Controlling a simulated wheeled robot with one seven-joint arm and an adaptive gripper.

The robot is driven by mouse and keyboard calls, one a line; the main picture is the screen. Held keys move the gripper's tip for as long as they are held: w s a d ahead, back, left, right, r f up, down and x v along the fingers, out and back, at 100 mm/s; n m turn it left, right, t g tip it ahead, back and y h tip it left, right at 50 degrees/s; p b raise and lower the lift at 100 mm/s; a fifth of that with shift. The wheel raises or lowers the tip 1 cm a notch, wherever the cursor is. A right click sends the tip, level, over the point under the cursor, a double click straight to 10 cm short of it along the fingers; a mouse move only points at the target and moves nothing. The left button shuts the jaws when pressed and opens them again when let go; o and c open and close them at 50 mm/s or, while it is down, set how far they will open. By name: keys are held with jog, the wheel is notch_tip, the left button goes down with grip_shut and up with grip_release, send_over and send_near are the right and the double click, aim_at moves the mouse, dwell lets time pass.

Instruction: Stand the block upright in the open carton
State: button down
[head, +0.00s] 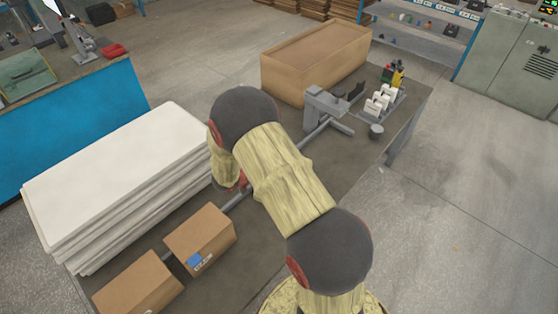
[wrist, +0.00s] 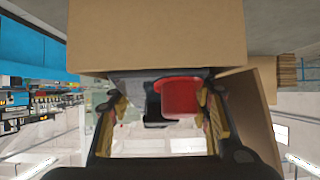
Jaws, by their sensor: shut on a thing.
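My gripper is hidden behind my arm in the head view. In the wrist view, my gripper (wrist: 162,100) has its fingers apart, left and right, around a red rounded piece (wrist: 182,97) and a dark grey part. I take this to be the block; its full shape and tilt cannot be made out. A large tan carton (head: 300,82) stands at the back of the table, its top looking recessed inside a rim. Cardboard (wrist: 155,35) fills the upper middle of the wrist view close beyond the fingertips; I cannot tell which carton it is.
Two smaller brown cartons (head: 200,240) (head: 138,285) stand at the front left. A stack of white sheets (head: 115,185) lies left of my arm.

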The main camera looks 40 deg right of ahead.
jog(key=shift+w+d+f, duration=0.1)
jog(key=shift+f, duration=0.25)
jog(key=shift+f, duration=0.6)
jog(key=c, duration=1.2)
grip_release()
jog(key=shift+f, duration=0.15)
jog(key=shift+o, duration=0.2)
